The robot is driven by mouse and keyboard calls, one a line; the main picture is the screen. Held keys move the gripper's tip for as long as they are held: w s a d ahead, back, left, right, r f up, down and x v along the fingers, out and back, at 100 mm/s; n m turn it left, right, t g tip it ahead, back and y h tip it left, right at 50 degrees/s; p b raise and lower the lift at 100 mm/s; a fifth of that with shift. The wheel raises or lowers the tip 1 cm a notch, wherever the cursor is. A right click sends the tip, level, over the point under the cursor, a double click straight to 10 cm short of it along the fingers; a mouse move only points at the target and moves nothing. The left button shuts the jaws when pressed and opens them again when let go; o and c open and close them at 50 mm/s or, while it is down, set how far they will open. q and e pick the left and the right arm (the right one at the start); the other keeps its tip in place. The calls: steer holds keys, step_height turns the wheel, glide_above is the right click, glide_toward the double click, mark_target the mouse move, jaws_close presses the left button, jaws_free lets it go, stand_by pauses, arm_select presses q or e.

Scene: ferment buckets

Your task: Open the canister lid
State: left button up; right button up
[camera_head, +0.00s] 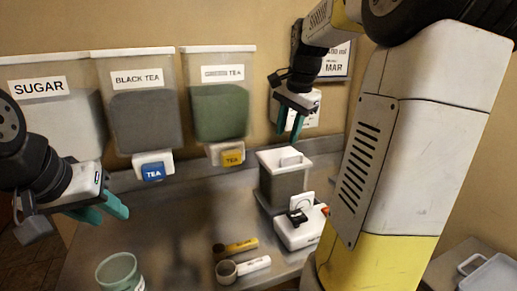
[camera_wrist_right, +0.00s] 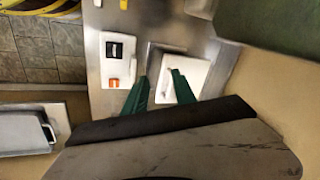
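The canister (camera_head: 283,185) is a grey, square container with a white lid (camera_head: 285,157) and a handle on top. It stands on the metal counter, with the lid sitting on it. In the right wrist view the white lid (camera_wrist_right: 193,72) lies just beyond my fingers, with one finger overlapping it in the picture. My right gripper (camera_head: 291,138) is open and empty above the canister, apart from the lid; its two teal fingers (camera_wrist_right: 158,78) are spread. My left gripper (camera_head: 112,214) is at the left, far from the canister, with its teal fingers apart and nothing between them.
A white scale-like device (camera_head: 300,232) stands right in front of the canister. Two scoops (camera_head: 240,258) and a green cup (camera_head: 118,270) are on the counter. Sugar and tea dispensers (camera_head: 145,110) line the wall. A lidded tub (camera_head: 488,274) is at lower right.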

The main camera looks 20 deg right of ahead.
mark_target(291, 156)
steer(key=w+d+f+m+g, duration=0.1)
steer(key=w+d+f+m, duration=0.1)
steer(key=w+d+m, duration=0.4)
steer(key=shift+n, duration=0.6)
steer(key=x, duration=0.8)
steer(key=shift+w+a+f, duration=0.1)
steer(key=shift+w+a, duration=0.1)
jaws_close()
stand_by(0.3)
